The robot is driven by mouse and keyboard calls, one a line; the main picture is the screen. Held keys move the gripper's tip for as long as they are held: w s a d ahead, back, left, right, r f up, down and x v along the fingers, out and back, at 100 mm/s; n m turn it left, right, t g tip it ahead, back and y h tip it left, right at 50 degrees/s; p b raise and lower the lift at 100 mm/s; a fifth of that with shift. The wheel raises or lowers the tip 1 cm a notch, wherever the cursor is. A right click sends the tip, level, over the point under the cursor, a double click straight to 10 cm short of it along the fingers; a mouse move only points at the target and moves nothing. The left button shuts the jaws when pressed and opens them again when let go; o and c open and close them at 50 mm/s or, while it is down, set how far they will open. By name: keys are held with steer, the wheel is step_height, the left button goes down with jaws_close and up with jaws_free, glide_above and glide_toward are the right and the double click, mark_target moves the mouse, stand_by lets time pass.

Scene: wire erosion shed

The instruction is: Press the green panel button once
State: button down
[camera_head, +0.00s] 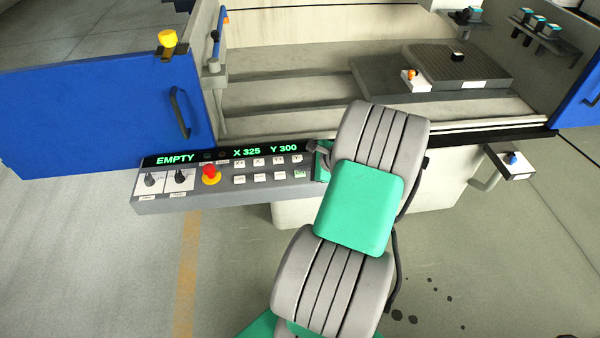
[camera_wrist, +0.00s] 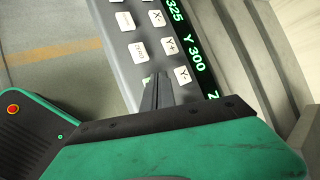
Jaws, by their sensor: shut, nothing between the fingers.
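The green panel button (camera_head: 300,174) is at the right end of the lower button row on the grey control panel (camera_head: 222,197). In the wrist view only a sliver of the green button (camera_wrist: 147,79) shows beside my fingertips, which hide the rest. My gripper (camera_wrist: 159,78) is shut and empty, its fingertips over the panel at that button, close to the Y- button. I cannot tell whether the tips touch the button. In the head view my arm covers most of the gripper and the panel's right end.
A red emergency stop (camera_head: 210,173) and two black knobs (camera_head: 165,179) sit left on the panel. The display (camera_head: 228,154) reads EMPTY, X 325, Y 300. Other white buttons (camera_head: 258,161) lie close by. A blue door (camera_head: 95,115) stands left; open floor lies in front.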

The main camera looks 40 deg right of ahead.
mark_target(303, 174)
steer(key=shift+f, duration=0.4)
stand_by(0.6)
steer(key=shift+r, duration=0.1)
steer(key=shift+r+p, duration=0.75)
steer(key=shift+r, duration=0.1)
step_height(303, 174, up, 5)
steer(key=p, duration=0.4)
stand_by(0.6)
